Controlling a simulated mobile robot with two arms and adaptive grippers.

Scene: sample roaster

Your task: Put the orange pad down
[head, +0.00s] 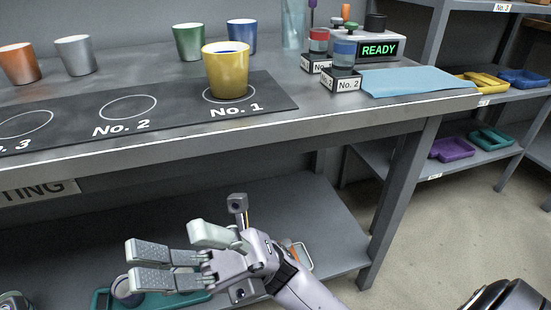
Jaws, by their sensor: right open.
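I cannot make out the orange pad for certain in the head view. My right gripper (172,252) is in front of the table, below its top edge and over the lower shelf. Its fingers are spread and no object shows between them.
A yellow cup (227,72) stands on the No. 1 circle of the dark mat (180,112); circle No. 2 is empty. A blue cloth (415,81) lies at the table's right. A teal tray (100,299) is on the lower shelf (335,225). Shelving stands right.

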